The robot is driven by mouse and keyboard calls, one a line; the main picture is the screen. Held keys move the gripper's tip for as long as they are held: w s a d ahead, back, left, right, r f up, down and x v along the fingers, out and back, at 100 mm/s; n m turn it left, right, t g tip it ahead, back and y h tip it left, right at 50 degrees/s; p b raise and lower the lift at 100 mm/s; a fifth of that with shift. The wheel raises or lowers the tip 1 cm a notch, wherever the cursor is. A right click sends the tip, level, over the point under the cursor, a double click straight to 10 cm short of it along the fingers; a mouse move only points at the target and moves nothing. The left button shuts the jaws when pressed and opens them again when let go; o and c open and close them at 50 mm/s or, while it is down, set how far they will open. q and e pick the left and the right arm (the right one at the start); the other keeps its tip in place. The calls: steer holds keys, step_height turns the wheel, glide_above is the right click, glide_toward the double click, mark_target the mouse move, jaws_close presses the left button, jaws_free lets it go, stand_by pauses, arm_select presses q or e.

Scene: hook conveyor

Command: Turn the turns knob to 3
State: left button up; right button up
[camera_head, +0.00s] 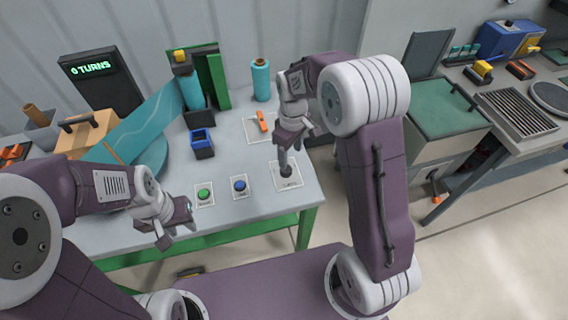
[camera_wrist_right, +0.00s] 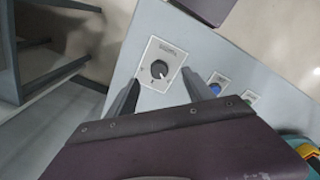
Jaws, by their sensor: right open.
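The turns knob (camera_head: 287,170) is a small dark dial on a white plate near the right front corner of the table. It also shows in the right wrist view (camera_wrist_right: 159,69), ahead of the fingers. My right gripper (camera_head: 290,150) points down just above the knob; in the right wrist view its two dark fingers (camera_wrist_right: 155,95) are spread apart, with the knob between and beyond them. My left gripper (camera_head: 178,228) is at the table's front edge, left of the buttons; its finger gap is hard to make out. A dark display (camera_head: 92,68) reads "0 TURNS" in green.
A green button (camera_head: 204,194) and a blue button (camera_head: 239,185) sit left of the knob. An orange-handled switch (camera_head: 262,121), a teal spool (camera_head: 261,80) and a blue box (camera_head: 202,143) stand further back. The table's right edge is close to the knob.

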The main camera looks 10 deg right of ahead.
mark_target(286, 170)
steer(key=w+f, duration=0.1)
steer(key=w+a+n, duration=0.1)
steer(key=shift+w+f, duration=0.3)
steer(key=shift+f, duration=0.05)
steer(key=shift+a, duration=0.1)
step_height(286, 170, down, 8)
steer(key=shift+r, duration=0.15)
steer(key=shift+s+f, duration=0.1)
steer(key=shift+f, duration=0.5)
jaws_close()
steer(key=shift+p, duration=0.3)
